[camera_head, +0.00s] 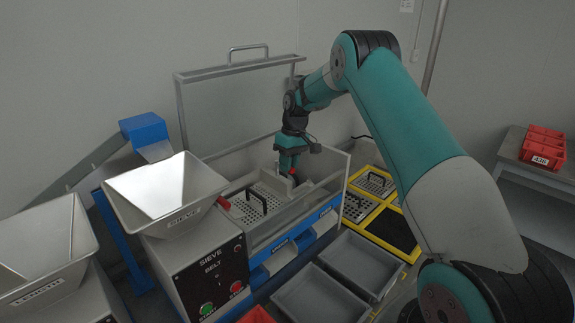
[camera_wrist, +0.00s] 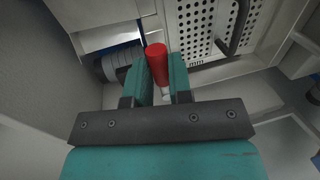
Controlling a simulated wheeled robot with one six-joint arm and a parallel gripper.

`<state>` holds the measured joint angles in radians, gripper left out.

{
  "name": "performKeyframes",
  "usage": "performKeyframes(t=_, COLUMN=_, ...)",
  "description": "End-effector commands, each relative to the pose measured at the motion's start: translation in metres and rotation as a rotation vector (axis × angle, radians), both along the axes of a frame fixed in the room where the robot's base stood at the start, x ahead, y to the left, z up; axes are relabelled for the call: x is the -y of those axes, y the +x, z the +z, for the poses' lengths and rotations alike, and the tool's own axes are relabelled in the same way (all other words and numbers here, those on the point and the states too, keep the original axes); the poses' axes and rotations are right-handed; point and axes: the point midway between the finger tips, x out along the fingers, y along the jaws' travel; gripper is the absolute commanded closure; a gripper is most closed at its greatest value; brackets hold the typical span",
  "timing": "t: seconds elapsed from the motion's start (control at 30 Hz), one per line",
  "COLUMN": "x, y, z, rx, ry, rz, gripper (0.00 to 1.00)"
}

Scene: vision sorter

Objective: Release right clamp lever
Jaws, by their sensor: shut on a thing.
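The right clamp lever (camera_wrist: 157,62) has a red handle and a pale metal lower end. In the wrist view it stands between the two fingers of my gripper (camera_wrist: 160,82), which is shut on it. In the head view my gripper (camera_head: 291,166) reaches down inside the sieve machine's open box, at the right end of the perforated sieve plate (camera_head: 250,207). Only a small red bit of the lever (camera_head: 293,172) shows there. Another red lever (camera_head: 223,203) shows at the plate's left end. The plate has a black handle and also shows in the wrist view (camera_wrist: 190,30).
The machine's glass lid (camera_head: 235,105) stands open behind the box. Grey trays (camera_head: 362,262) lie in front, and a yellow-framed rack (camera_head: 358,222) with more perforated plates is to the right. A hopper (camera_head: 165,190) and the SIEVE BELT control box (camera_head: 212,275) stand left. Red bins (camera_head: 543,147) sit far right.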

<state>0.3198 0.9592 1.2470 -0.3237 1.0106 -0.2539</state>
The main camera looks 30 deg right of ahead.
Motion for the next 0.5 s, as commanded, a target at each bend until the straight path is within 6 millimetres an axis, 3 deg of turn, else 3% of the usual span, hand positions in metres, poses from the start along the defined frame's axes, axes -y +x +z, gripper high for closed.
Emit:
performKeyframes(t=0.37, x=0.0008, y=-0.0004, z=-0.0001, rx=-0.002, ry=0.001, rz=0.006, gripper=1.0)
performKeyframes(t=0.4, x=0.0008, y=-0.0004, z=-0.0001, rx=-0.002, ry=0.0, rz=0.006, gripper=0.78)
performKeyframes(t=0.5, x=0.0007, y=-0.0004, z=-0.0001, rx=-0.001, ry=0.0, rz=0.006, gripper=0.55)
